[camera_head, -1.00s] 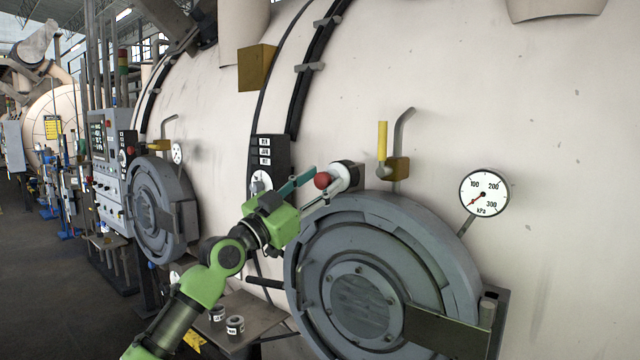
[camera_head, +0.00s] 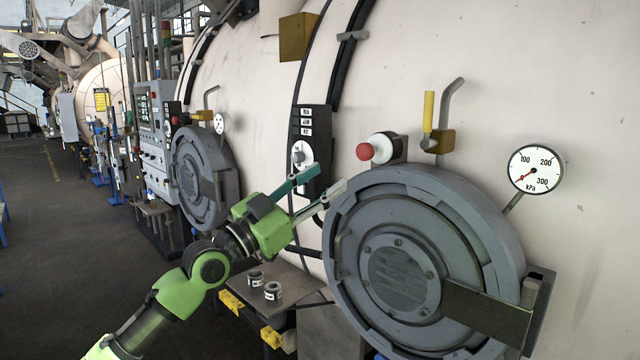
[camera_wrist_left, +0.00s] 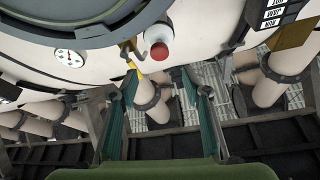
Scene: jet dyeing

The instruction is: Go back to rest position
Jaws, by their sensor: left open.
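My left gripper (camera_head: 325,186), green with two separate fingers, is open and empty. My right gripper is not in view.
A large round grey door (camera_head: 420,260) fills the lower right. A pressure gauge (camera_head: 536,169) and a yellow-handled lever (camera_head: 428,112) are above it. A small table (camera_head: 300,285) with two small cans (camera_head: 272,291) stands below my arm. The dark floor (camera_head: 60,230) at left is clear.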

